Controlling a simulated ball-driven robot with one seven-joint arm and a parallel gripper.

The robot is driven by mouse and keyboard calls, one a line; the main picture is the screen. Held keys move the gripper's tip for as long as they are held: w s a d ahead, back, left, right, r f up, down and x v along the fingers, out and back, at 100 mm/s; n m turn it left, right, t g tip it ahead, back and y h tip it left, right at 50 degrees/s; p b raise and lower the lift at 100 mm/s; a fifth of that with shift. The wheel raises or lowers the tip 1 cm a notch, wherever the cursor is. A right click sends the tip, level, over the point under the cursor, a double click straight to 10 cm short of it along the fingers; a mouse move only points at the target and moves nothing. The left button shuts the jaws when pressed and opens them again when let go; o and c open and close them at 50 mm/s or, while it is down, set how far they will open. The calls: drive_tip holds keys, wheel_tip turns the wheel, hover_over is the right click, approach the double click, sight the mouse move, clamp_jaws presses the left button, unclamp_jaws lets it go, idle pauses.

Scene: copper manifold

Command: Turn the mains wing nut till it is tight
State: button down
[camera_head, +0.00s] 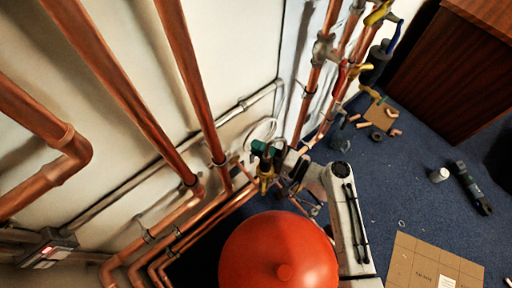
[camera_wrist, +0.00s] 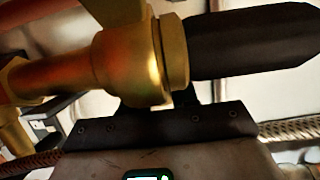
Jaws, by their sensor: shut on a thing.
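In the wrist view a round brass fitting (camera_wrist: 130,65) with a raised collar fills the upper middle. A brass piece (camera_wrist: 112,10) stands up from it at the top edge. It appears to be the mains wing nut, though its wings are not clear. A dark tapered piece (camera_wrist: 255,42) runs right from the collar. My gripper (camera_wrist: 165,105) is shut on this brass part, its fingertips mostly hidden. In the head view my gripper (camera_head: 277,168) is at a small brass valve (camera_head: 266,182) with a green part (camera_head: 259,148), beside the copper pipes; the contact is too small to make out.
Copper pipes (camera_head: 130,90) run along the wall on the left. More pipes and valves (camera_head: 323,48) stand at the top. A red rounded vessel (camera_head: 278,255) is close in front. Cardboard (camera_head: 430,262), a dark tool (camera_head: 472,188) and a white pot (camera_head: 439,174) lie on the blue floor.

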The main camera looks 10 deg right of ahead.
drive_tip(key=shift+d+f+m+t+h, duration=0.1)
drive_tip(key=shift+d+m+t+h, duration=0.45)
drive_tip(key=shift+m+t+h, duration=0.45)
drive_tip(key=c, duration=1)
unclamp_jaws()
drive_tip(key=shift+o, duration=0.2)
drive_tip(key=shift+s+d, duration=0.1)
drive_tip(key=v, duration=1)
drive_tip(key=shift+s+d, duration=0.15)
drive_tip(key=shift+s, duration=0.15)
